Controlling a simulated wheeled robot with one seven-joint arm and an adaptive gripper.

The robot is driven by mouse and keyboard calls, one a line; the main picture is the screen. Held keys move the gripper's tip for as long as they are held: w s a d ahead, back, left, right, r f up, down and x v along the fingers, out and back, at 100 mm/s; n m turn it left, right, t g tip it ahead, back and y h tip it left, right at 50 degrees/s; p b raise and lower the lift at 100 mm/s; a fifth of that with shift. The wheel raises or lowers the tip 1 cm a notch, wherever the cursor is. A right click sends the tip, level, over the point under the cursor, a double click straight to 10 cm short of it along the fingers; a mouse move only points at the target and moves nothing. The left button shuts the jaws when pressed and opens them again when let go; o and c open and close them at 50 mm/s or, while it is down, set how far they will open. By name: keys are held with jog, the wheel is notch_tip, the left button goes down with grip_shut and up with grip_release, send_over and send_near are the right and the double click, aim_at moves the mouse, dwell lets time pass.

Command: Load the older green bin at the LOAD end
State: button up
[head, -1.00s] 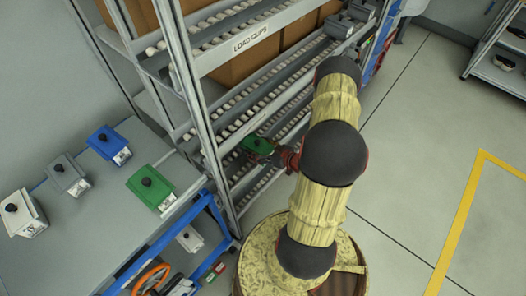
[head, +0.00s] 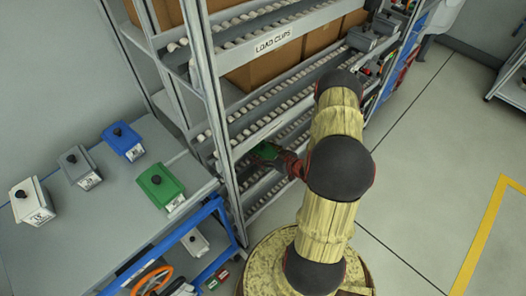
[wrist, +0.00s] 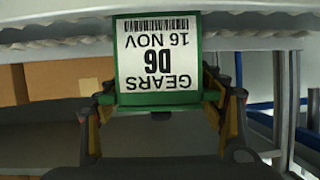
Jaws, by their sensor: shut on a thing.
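My gripper (wrist: 165,120) is shut on a green bin (wrist: 205,82), which also shows in the head view (head: 266,151). Its white label reads GEARS, D6, 16 NOV, upside down in the wrist view. The held bin is at the near end of the roller rack (head: 222,120), by a lower level; whether it touches the rollers I cannot tell. A second green bin (head: 160,184) with a black knob stands on the grey table at left; its label is too small to read.
A blue bin (head: 123,140), a grey bin (head: 79,166) and a white bin (head: 32,200) stand on the table (head: 95,235). Brown boxes (head: 275,68) fill an upper rack level.

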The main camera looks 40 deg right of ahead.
jog(key=shift+f, duration=0.3)
dwell(0.6)
jog(key=o, duration=1.8)
jog(key=shift+s, duration=0.1)
jog(key=v, duration=1.2)
jog(key=shift+r, duration=0.1)
dwell(2.2)
